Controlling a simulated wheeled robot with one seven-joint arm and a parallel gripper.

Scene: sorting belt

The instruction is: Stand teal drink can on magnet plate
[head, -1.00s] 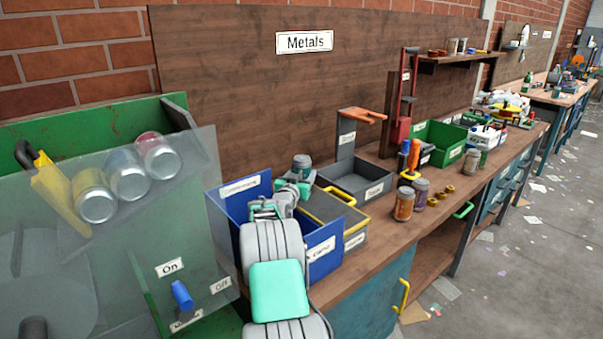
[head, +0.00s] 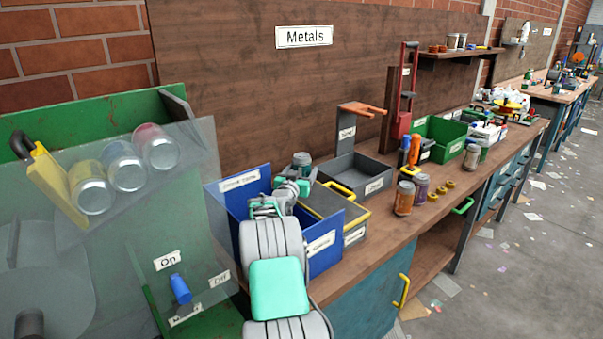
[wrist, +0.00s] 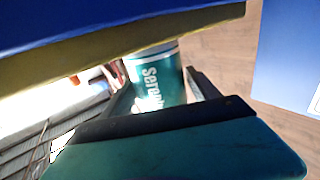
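The teal drink can (head: 302,161) shows its grey top just beyond my gripper (head: 300,179) in the head view, above the bins. In the wrist view, the can (wrist: 157,77), teal with white lettering and a pale band, sits between my dark fingers (wrist: 160,90), which appear to touch its sides. The near part of my gripper hides its lower end. I cannot tell for sure which surface is the magnet plate. The green machine (head: 90,112) at left carries a blue switch (head: 180,289) marked On and Off, with a hard-to-read label below.
A blue bin (head: 330,249) and a grey, yellow-rimmed bin (head: 357,222) stand under my arm. Behind them is a grey tray (head: 377,178) with a post and orange arm. Several cans (head: 127,172) lie behind the clear panel. Jars (head: 404,198) stand to the right.

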